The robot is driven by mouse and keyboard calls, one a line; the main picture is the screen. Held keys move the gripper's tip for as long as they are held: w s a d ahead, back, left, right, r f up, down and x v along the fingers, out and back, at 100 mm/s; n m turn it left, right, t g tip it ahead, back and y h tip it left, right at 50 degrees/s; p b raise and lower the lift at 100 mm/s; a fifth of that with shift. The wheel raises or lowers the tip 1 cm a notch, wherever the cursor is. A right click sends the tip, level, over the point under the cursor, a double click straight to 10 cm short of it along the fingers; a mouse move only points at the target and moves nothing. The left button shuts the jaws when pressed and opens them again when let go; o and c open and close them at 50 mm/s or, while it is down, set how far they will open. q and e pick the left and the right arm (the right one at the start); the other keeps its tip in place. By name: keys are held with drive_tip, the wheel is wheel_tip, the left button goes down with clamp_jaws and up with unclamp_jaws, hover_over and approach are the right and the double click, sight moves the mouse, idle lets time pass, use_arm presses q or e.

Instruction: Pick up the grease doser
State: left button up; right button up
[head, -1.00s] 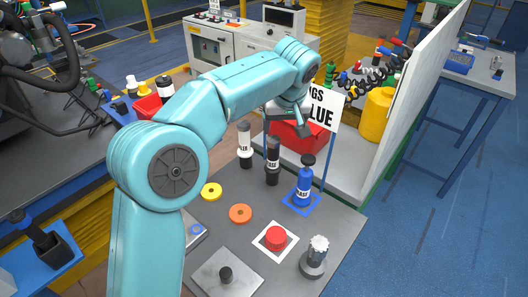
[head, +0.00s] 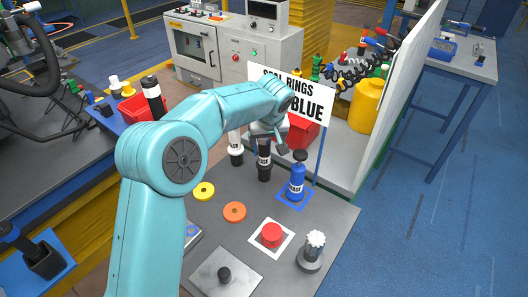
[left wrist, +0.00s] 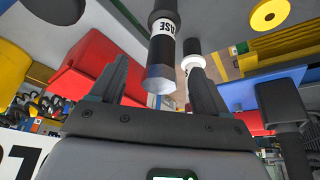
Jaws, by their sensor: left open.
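Three bottle-shaped dosers with white labels stand on the grey bench. One is black (head: 264,165), one is white and black (head: 236,150), and one is blue (head: 297,180) on a blue square. In the left wrist view the black doser (left wrist: 164,50) has a label ending in "ASE", and its clear end lies between my fingers. My left gripper (head: 274,140) is open at the top of the black doser; its two fingers also show in the left wrist view (left wrist: 160,88). I see no contact. My right gripper is not in view.
The bench (head: 335,212) also holds a red button (head: 271,235), yellow (head: 204,191) and orange (head: 235,211) rings, and a grey knob (head: 311,252).

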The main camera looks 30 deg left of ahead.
sight(264, 154)
use_arm(q)
drive_tip(key=x, duration=0.1)
drive_tip(key=p+x, duration=0.1)
drive_tip(key=x, duration=0.2)
drive_tip(key=shift+w+a+f+p, duration=0.25)
drive_tip(key=shift+a+p, duration=0.05)
drive_tip(key=shift+a, duration=0.1)
drive_tip(key=shift+f, duration=0.2)
drive_tip(key=shift+d, duration=0.1)
drive_tip(key=c, duration=1)
drive_tip(key=shift+o, duration=0.2)
drive_tip(key=shift+r, duration=0.1)
